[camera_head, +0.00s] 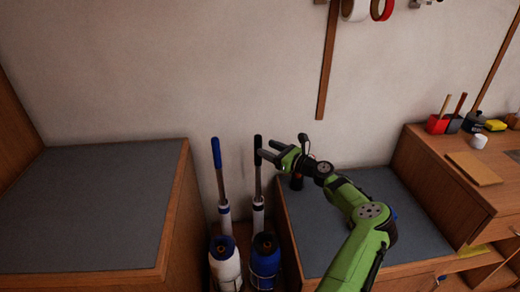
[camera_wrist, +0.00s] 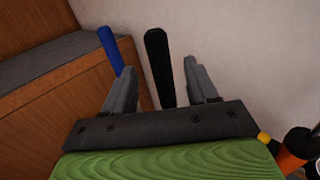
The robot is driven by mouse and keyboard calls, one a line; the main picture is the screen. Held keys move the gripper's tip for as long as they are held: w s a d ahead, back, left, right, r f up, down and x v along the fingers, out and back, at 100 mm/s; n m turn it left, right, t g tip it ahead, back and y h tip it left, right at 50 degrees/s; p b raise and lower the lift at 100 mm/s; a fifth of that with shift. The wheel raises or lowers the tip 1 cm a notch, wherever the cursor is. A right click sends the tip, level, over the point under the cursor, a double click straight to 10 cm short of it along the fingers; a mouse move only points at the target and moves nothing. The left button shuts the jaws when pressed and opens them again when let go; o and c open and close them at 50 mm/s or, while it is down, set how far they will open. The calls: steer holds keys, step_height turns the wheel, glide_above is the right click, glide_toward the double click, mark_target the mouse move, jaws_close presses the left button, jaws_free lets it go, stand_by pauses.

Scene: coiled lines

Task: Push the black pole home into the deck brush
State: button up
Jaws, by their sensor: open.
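The black-gripped pole (camera_head: 258,186) stands upright in the gap between the two grey-topped benches. Its black upper end also shows in the wrist view (camera_wrist: 158,62). The pole's lower part runs into a white sleeve (camera_head: 259,216). I cannot clearly make out a deck brush head; the foot of the pole is hidden. My gripper (camera_head: 267,151) is beside the pole's black upper end. In the wrist view my gripper's fingers (camera_wrist: 158,85) are apart, with the black end showing between them and no visible contact.
A blue-gripped pole (camera_head: 217,155) stands just left, near my left finger in the wrist view. White-and-blue (camera_head: 225,266) and dark blue (camera_head: 264,266) rounded items stand in front. Benches (camera_head: 90,210) flank the narrow gap; the wall (camera_head: 250,80) is behind. An orange-and-black item (camera_wrist: 296,145) is at right.

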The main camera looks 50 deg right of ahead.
mark_target(258, 144)
steer(key=w, duration=0.3)
steer(key=w+b, duration=0.1)
steer(key=w, duration=0.1)
steer(key=shift+w+a, duration=0.25)
jaws_close()
step_height(258, 144, up, 32)
steer(key=p, duration=2.7)
